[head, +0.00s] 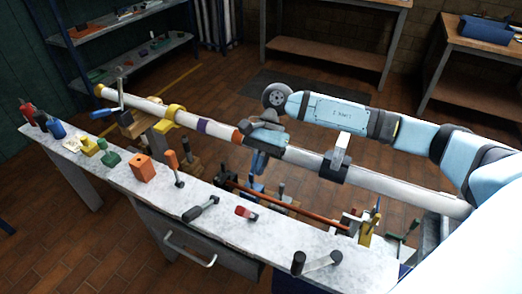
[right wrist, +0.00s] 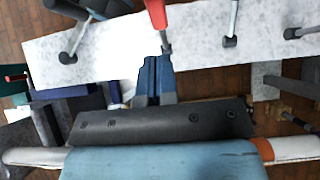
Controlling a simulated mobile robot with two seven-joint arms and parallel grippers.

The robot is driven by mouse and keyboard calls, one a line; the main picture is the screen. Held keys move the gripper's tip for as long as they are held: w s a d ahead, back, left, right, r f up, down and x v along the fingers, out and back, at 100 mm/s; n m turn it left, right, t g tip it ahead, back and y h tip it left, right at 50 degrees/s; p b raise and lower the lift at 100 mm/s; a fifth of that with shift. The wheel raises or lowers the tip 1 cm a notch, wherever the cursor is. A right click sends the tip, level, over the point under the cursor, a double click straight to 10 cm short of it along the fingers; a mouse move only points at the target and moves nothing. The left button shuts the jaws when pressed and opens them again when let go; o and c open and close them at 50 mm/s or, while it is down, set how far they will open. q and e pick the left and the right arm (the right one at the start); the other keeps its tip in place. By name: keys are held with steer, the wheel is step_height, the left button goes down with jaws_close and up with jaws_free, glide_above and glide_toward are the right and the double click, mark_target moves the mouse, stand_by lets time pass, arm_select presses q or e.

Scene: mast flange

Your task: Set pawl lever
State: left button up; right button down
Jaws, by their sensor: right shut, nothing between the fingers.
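Several small levers stand on the pale bench top, and I cannot tell by name which is the pawl lever. A red-handled lever (head: 245,212) lies low near the bench's far edge; in the right wrist view its red handle (right wrist: 156,12) shows just beyond my fingertips. A black-handled lever (head: 203,207) is to its left, an orange-handled one (head: 172,160) farther left, and a black one (head: 318,263) to its right. My right gripper (head: 257,170) points down beside the mast, shut and empty; its blue fingers (right wrist: 154,80) appear apart from the red lever. My left gripper is out of view.
The long white mast (head: 300,158) with coloured bands runs across beside my right gripper. The bench (head: 225,232) also holds an orange block (head: 143,168), green and yellow pieces and a blue item (head: 56,127). A red-brown rod (head: 300,208) lies behind the bench.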

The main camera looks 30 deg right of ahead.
mark_target(239, 209)
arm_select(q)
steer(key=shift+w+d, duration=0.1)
arm_select(e)
steer(key=shift+s+a+r+x, duration=0.1)
steer(key=shift+a+r+x, duration=0.1)
steer(key=shift+x, duration=1)
steer(key=shift+s+a+r+x, duration=0.1)
steer(key=shift+a+r+x, duration=0.05)
steer(key=shift+x, duration=1.1)
steer(key=shift+a+r+x, duration=0.15)
steer(key=shift+a+x, duration=0.05)
steer(key=shift+x, duration=1)
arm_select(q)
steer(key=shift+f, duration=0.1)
arm_select(e)
steer(key=shift+a, duration=0.1)
